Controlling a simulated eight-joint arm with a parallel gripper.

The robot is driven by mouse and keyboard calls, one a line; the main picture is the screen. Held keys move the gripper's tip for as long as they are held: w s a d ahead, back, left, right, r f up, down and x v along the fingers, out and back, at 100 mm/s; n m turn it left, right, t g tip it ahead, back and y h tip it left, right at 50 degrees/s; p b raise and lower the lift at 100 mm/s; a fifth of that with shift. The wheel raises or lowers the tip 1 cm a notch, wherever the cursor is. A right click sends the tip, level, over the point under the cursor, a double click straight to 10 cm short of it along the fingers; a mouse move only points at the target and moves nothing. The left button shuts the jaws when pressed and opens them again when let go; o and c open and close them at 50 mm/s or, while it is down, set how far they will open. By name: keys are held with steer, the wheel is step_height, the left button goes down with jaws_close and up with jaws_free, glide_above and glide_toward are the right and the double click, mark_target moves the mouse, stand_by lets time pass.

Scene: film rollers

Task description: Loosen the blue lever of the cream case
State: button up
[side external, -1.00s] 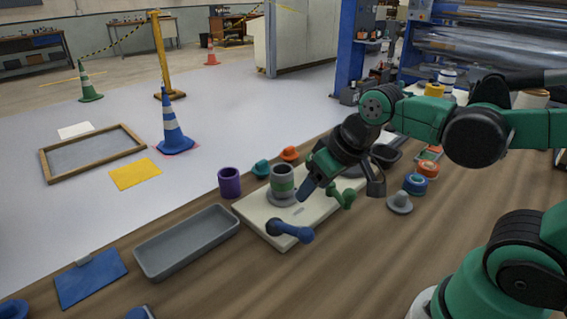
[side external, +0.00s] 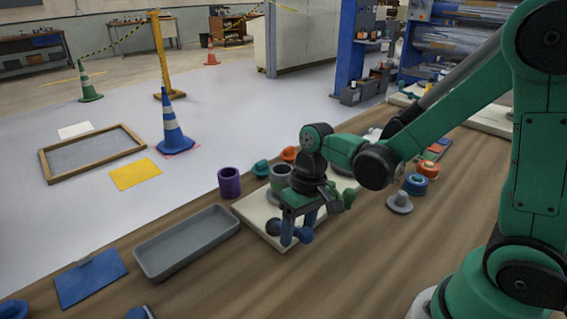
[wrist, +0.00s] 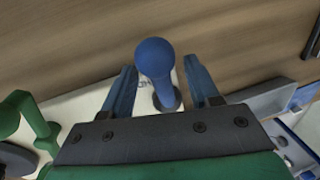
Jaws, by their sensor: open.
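The cream case (side external: 250,213) lies on the wooden bench. Its blue lever (side external: 273,227) is at the near left corner and is partly hidden by my fingers in the side view. In the wrist view, the lever's round blue knob (wrist: 153,58) stands between my two blue fingers, with its foot behind. My gripper (side external: 297,236) points down over the lever and is open. In the wrist view, my gripper (wrist: 160,75) has a visible gap on each side of the knob.
A green lever (wrist: 22,115) is on the left in the wrist view. A grey cup (side external: 281,177) is behind my gripper. A purple cup (side external: 229,183) and a grey tray (side external: 187,243) are to the left. A grey knobbed piece (side external: 400,202) and blue rings (side external: 414,184) are to the right.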

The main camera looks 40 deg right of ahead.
steer(key=shift+a+f, duration=0.1)
steer(key=shift+f, duration=0.35)
jaws_close()
steer(key=shift+s, duration=0.15)
stand_by(1.1)
